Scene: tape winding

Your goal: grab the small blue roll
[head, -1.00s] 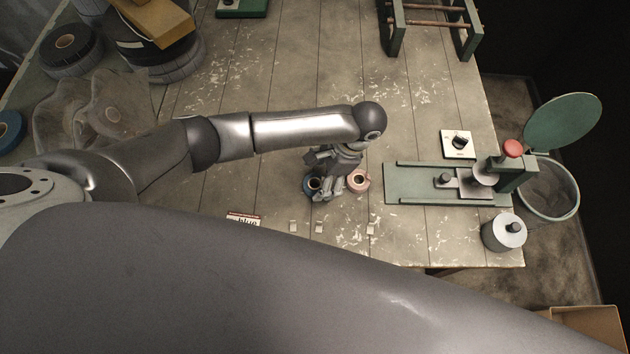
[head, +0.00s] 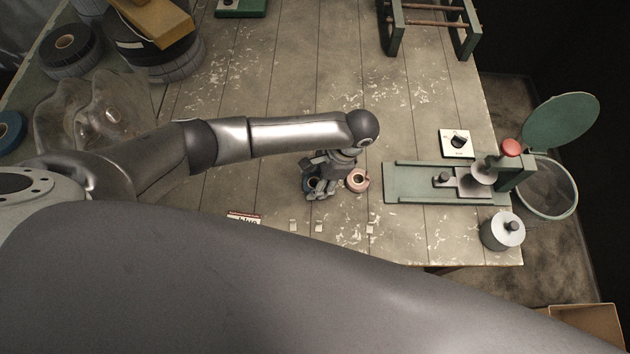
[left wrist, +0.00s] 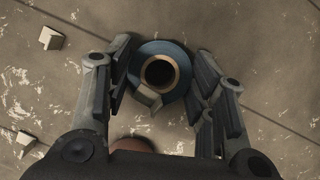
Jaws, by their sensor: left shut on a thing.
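The small blue roll (left wrist: 149,55) lies flat between the fingers of my left gripper (left wrist: 164,70) in the left wrist view. It has a brown core with a dark hole. My left gripper is shut on it, a finger on each side. In the head view the gripper (head: 320,188) partly covers the blue roll (head: 308,183). A pink roll (head: 360,186) stands just right of the gripper; its edge shows in the left wrist view (left wrist: 133,145), mostly hidden. My right gripper is not in view.
A green metal fixture (head: 410,184) with a red knob stands to the right, with a lidded metal can (head: 497,232) near the table's right edge. Small pale pieces (head: 318,226) and a label card (head: 245,218) lie in front. The table (head: 290,80) behind the arm is mostly clear.

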